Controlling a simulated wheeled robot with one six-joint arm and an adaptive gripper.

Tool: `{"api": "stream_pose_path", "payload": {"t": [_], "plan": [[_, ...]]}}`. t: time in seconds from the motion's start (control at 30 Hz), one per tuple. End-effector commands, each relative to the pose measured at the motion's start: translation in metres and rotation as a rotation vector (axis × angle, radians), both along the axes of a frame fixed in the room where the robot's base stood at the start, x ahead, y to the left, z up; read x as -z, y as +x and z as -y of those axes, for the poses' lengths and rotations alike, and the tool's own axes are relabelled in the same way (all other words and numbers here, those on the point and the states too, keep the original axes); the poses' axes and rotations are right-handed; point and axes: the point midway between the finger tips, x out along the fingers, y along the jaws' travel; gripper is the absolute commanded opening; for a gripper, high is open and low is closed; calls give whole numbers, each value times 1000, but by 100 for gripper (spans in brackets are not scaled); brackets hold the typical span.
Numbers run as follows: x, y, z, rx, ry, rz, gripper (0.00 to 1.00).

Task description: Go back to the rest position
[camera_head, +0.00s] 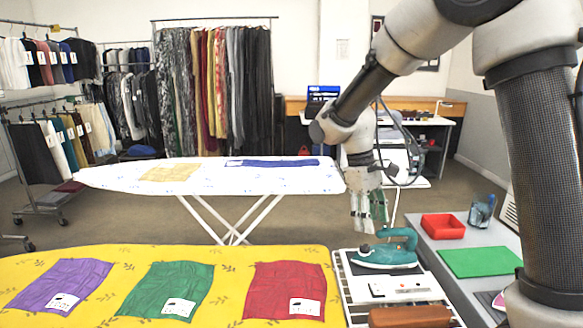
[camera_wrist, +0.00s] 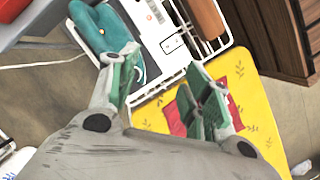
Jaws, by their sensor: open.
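My gripper (camera_head: 368,212) hangs fingers-down above the back end of the white rack, just behind the teal iron (camera_head: 385,256). In the wrist view my gripper (camera_wrist: 165,95) has its two green-padded fingers spread apart, with nothing between them. The iron shows at the upper left of the wrist view (camera_wrist: 97,35), beside the left finger and apart from the grip. In the head view the iron rests on the white rack (camera_head: 347,290). My arm reaches in from the right and bends down to the gripper.
A yellow board (camera_head: 225,285) in front holds purple (camera_head: 62,283), green (camera_head: 165,288) and red (camera_head: 285,290) cloths. A white ironing board (camera_head: 215,180) stands behind. A grey table (camera_head: 440,240) at right holds a red tray (camera_head: 443,226) and green mat (camera_head: 480,262). Clothes racks line the back.

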Motion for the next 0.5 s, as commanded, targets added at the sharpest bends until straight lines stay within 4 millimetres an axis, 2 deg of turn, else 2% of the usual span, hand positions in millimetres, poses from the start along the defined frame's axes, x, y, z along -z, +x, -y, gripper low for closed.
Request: {"api": "stream_pose_path", "payload": {"t": [0.03,0.23,0.5], "plan": [[-12,-13,12,50,17,27,49],[-53,-76,60,284,103,161,49],[-88,-166,116,540,224,382,49]]}}
